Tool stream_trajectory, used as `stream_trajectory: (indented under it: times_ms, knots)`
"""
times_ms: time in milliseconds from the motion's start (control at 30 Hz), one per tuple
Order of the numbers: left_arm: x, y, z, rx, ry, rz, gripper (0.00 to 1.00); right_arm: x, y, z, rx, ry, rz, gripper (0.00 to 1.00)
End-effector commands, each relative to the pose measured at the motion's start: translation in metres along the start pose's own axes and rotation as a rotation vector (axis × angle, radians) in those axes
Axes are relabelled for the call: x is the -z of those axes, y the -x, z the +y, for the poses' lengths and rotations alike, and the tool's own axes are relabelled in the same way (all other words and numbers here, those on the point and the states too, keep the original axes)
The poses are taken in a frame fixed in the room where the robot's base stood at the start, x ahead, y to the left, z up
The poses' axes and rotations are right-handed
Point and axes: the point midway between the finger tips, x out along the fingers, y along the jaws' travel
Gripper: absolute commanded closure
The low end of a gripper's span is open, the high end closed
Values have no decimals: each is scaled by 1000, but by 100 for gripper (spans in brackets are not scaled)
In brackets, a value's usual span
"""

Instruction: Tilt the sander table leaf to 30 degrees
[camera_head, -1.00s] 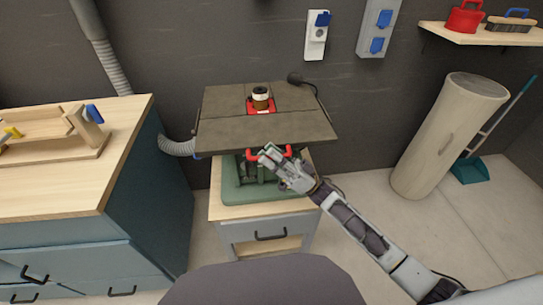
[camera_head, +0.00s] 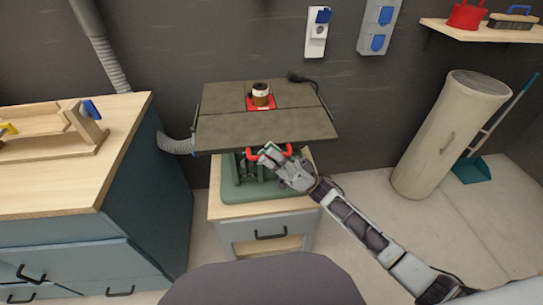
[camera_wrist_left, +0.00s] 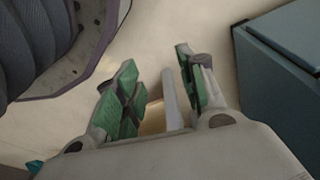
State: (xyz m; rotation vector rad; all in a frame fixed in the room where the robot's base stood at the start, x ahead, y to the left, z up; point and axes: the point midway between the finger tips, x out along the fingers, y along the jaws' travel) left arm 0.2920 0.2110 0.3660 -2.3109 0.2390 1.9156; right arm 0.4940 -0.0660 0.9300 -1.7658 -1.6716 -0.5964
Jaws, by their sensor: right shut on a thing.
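The sander has a dark grey table (camera_head: 225,128) with a spindle (camera_head: 261,95) standing in a red insert. The front leaf looks near flat; I cannot read its exact angle. A red handle (camera_head: 287,151) shows below its front edge. My right gripper (camera_head: 267,153) is at this handle, shut on it under the leaf edge; its fingers hide part of the handle. The green sander base (camera_head: 232,188) sits below. My left gripper (camera_wrist_left: 160,88) shows in the left wrist view, its green-padded fingers apart with nothing between them, above the pale floor.
The sander stands on a small cabinet (camera_head: 258,225) with a drawer. A wood-topped workbench (camera_head: 60,185) is at the left, with a grey hose (camera_head: 176,144) beside it. A pale leaning cylinder (camera_head: 448,135) and a teal dustpan (camera_head: 471,169) are at the right. Floor between is clear.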

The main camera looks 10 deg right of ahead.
Motion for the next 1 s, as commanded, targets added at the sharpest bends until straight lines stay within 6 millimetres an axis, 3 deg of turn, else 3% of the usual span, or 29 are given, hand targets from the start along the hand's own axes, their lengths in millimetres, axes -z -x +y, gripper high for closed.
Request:
stream_trajectory:
  times_ms: [1000]
  knots:
    - [31,82,21,-40,-7,-29,60,-24,25,12,40,43,-2,100]
